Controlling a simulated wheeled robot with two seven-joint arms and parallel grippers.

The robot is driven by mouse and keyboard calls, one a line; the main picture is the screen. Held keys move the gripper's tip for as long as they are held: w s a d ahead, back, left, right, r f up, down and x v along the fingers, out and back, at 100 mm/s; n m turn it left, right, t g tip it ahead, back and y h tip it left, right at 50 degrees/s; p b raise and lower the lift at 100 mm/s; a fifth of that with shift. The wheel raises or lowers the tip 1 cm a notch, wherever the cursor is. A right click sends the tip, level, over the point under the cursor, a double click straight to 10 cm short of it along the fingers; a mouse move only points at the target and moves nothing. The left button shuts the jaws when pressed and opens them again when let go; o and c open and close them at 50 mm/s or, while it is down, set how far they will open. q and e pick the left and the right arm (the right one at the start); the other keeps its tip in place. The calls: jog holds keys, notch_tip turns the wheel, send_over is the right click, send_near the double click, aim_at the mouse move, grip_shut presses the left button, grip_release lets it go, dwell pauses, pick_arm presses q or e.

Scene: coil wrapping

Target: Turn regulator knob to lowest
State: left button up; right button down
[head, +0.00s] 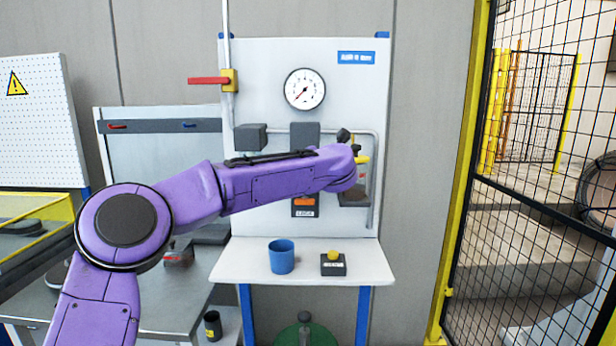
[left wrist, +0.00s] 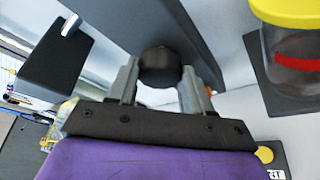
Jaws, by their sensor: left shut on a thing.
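A dark round knob (left wrist: 160,62) shows in the left wrist view, under a dark grey body (left wrist: 135,22). My left gripper (left wrist: 161,76) has one finger on each side of it and is shut on it. In the head view my purple left arm crosses the panel and hides the knob and the fingertips. A dark grey block (head: 305,131) shows just above my forearm. The round white gauge (head: 305,89) is above that block, and its red needle points to the lower left. My right gripper is in neither view.
A red-handled valve (head: 209,80) is on the pipe at the left. A yellow-topped clear bowl (left wrist: 293,50) hangs close beside my gripper. A blue cup (head: 281,256) and a dark box with a yellow button (head: 333,265) stand on the white shelf (head: 238,262). A mesh fence is at the right.

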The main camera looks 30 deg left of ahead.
pick_arm(q)
jog(key=shift+s+a+r+n+h+b, duration=0.1)
jog(key=shift+n+h+b, duration=0.85)
jog(key=shift+n, duration=0.45)
jog(key=shift+t, duration=0.3)
jog(key=o, duration=1)
jog(key=shift+o, duration=0.2)
jog(key=b+v, duration=0.3)
jog(key=v, duration=0.7)
jog(key=shift+s, duration=0.15)
jog(key=shift+r, duration=0.1)
